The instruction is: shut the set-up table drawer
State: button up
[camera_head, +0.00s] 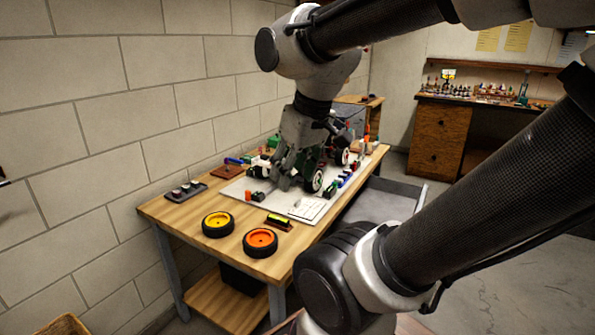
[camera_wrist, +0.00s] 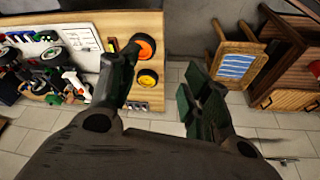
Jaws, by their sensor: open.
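The set-up table (camera_head: 178,213) stands against the brick wall. Its grey drawer (camera_head: 385,203) sticks out from the table's right side, open, and its inside looks empty. My forearm hides part of the drawer's near and front side. My gripper (camera_head: 284,180) points down over the tabletop, by the car, to the left of the drawer and apart from it. In the wrist view my gripper (camera_wrist: 162,68) has its fingers wide apart with nothing between them. I cannot make out the drawer surely in the wrist view.
The RC car (camera_head: 312,178) is on a pale mat (camera_head: 240,190). A yellow-rimmed wheel (camera_head: 218,224) and an orange-rimmed wheel (camera_head: 260,242) lie at the table's near end. A wooden cabinet (camera_head: 437,140) stands at the back. Floor is free right of the drawer.

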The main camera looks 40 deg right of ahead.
aim_at(379, 200)
jog(key=k+l+z, duration=0.2)
jog(key=z, duration=0.15)
jog(key=k+l+z, duration=0.15)
jog(key=l+z, duration=0.15)
jog(key=l, duration=0.15)
jog(key=k+l+z, duration=0.1)
jog(key=l+z, duration=0.6)
jog(key=k+l, duration=0.05)
